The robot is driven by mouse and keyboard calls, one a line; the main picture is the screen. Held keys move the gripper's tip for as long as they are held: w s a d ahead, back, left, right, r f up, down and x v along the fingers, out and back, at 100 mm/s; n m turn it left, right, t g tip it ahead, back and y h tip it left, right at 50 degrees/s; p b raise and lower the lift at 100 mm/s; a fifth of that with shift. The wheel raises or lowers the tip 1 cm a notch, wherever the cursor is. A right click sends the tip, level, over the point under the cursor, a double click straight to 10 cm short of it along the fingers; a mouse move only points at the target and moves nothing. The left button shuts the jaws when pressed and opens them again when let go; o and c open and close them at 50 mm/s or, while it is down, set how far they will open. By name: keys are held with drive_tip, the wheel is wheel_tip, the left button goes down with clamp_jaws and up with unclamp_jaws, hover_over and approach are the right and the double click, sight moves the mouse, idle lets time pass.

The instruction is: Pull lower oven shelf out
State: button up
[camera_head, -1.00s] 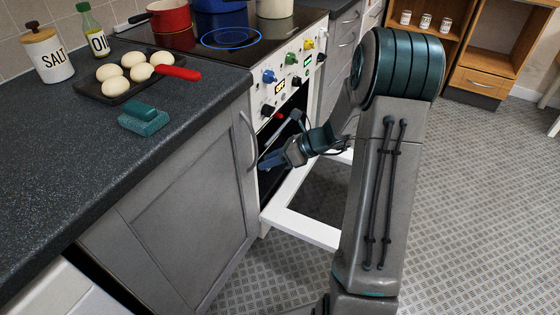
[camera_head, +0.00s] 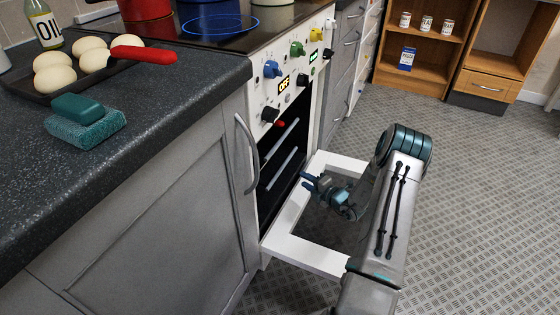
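The oven (camera_head: 290,105) stands open, its white-framed door (camera_head: 300,250) folded down flat in front of it. Two pale shelf edges show in the dark cavity, an upper shelf (camera_head: 280,140) and a lower shelf (camera_head: 283,169). Both look to be inside the oven; how far each extends is hard to tell. My gripper (camera_head: 308,181) is above the lowered door, to the right of the oven opening and apart from the shelves. Its blue fingers look spread with nothing between them.
A grey cupboard (camera_head: 150,220) with a vertical handle adjoins the oven on the left. The worktop (camera_head: 170,110) above holds a tray of eggs (camera_head: 55,75) and a teal sponge (camera_head: 85,122). Patterned floor (camera_head: 460,200) is clear at right.

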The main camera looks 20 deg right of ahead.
sight(284, 167)
drive_tip(key=b+x, duration=0.5)
drive_tip(key=x, duration=0.7)
drive_tip(key=shift+w+f, duration=0.25)
drive_tip(key=shift+w, duration=0.1)
drive_tip(key=shift+w+a, duration=0.15)
drive_tip(key=shift+w, duration=0.35)
clamp_jaws()
